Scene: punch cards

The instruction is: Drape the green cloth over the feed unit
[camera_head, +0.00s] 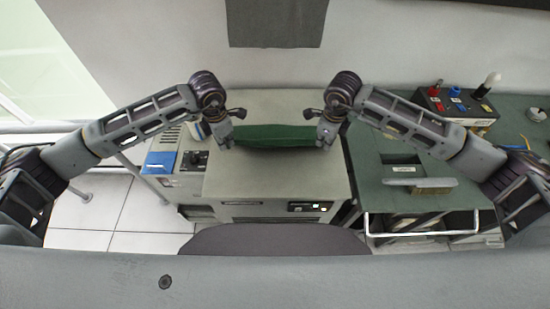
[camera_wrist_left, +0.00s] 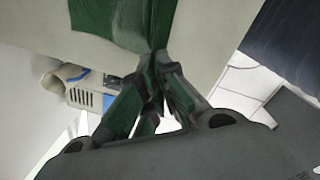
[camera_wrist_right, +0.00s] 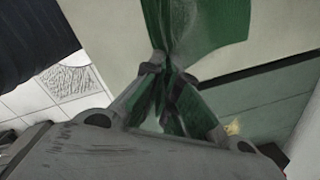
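The green cloth (camera_head: 273,136) stretches between my two grippers above the pale top of a grey cabinet-like unit (camera_head: 275,185), which seems to be the feed unit. My left gripper (camera_head: 228,139) is shut on the cloth's left end; the left wrist view shows the cloth (camera_wrist_left: 112,22) bunched between the fingers (camera_wrist_left: 155,68). My right gripper (camera_head: 321,140) is shut on the right end; the right wrist view shows the cloth (camera_wrist_right: 200,28) gathered at the fingertips (camera_wrist_right: 163,72). I cannot tell whether the cloth touches the top.
A green bench (camera_head: 385,195) with a labelled slot stands at the right, carrying a dark box (camera_head: 455,103) with coloured knobs. A smaller unit with a blue panel (camera_head: 160,162) adjoins at the left. A dark grey sheet (camera_head: 276,22) hangs on the wall behind.

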